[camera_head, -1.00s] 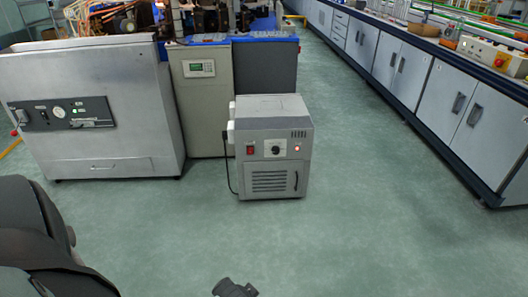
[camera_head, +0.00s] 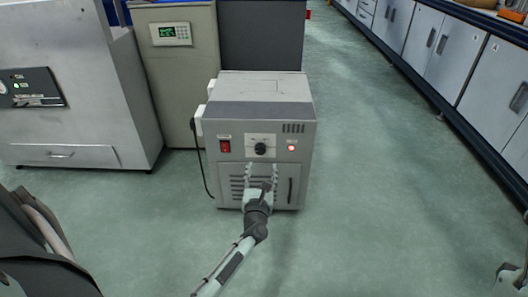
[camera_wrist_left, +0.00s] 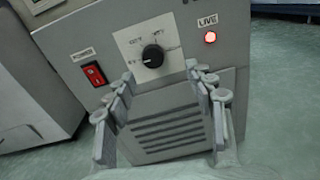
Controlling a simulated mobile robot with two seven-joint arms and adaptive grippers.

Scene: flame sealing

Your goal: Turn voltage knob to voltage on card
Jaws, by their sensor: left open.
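The black voltage knob (camera_head: 260,148) sits on a white plate in the middle of the grey power box's front (camera_head: 225,172). The left wrist view shows the knob (camera_wrist_left: 153,56) closer, with a white pointer mark and labels around it that are too blurred to read surely. My left gripper (camera_head: 262,172) is in front of the box, just below the knob. In the left wrist view its fingers (camera_wrist_left: 160,88) are spread apart and empty, with the knob beyond and above the tips. No card can be made out.
A red power switch (camera_wrist_left: 94,74) is left of the knob, and a lit red LIVE lamp (camera_wrist_left: 210,37) is right of it. A black cable (camera_head: 199,165) hangs at the box's left side. Large cabinets (camera_head: 175,85) stand behind and left. The floor around the front is clear.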

